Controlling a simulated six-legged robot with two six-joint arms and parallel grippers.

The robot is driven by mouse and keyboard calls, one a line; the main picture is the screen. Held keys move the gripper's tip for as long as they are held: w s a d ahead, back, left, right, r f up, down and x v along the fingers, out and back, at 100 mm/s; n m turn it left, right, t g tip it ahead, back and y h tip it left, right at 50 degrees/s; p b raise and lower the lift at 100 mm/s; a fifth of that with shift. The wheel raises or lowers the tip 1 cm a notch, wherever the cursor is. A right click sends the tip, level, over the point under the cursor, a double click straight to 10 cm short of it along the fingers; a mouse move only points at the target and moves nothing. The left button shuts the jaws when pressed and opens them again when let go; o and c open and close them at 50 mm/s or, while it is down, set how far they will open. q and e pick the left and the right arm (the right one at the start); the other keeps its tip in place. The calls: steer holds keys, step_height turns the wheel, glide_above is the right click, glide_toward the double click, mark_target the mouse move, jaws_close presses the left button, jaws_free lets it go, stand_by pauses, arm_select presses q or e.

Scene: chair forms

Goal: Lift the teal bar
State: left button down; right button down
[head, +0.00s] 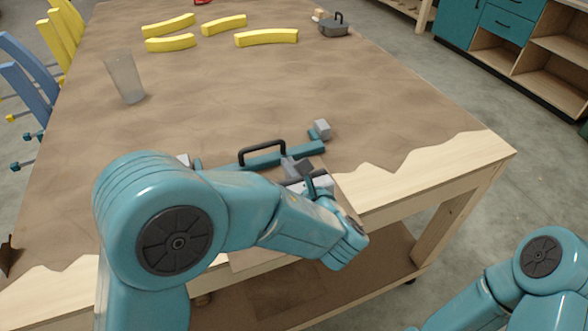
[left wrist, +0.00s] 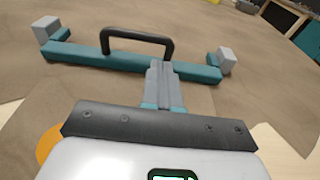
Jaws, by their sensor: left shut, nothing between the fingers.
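The teal bar (head: 268,158) lies on the brown-topped table near its front edge. It has a black arched handle (head: 262,147) and grey end blocks; it also shows in the left wrist view (left wrist: 120,65). My left gripper (head: 290,165) is shut and empty. My left arm hides part of the bar's left end in the head view. My right gripper is not in view.
Several yellow curved pieces (head: 266,37) lie at the far side of the table (head: 230,90). A clear cup (head: 124,76) stands at the left. A grey object with a handle (head: 334,27) is at the back. Blue and yellow chairs (head: 30,82) line the left edge.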

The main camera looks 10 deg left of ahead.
mark_target(263, 155)
arm_select(q)
steer(key=x, duration=0.3)
steer(key=shift+w+a, duration=0.25)
steer(key=shift+a, duration=0.05)
steer(key=shift+w+a+f, duration=0.15)
steer(key=shift+w+a, duration=0.05)
steer(key=shift+w, duration=0.25)
steer(key=shift+p, duration=0.35)
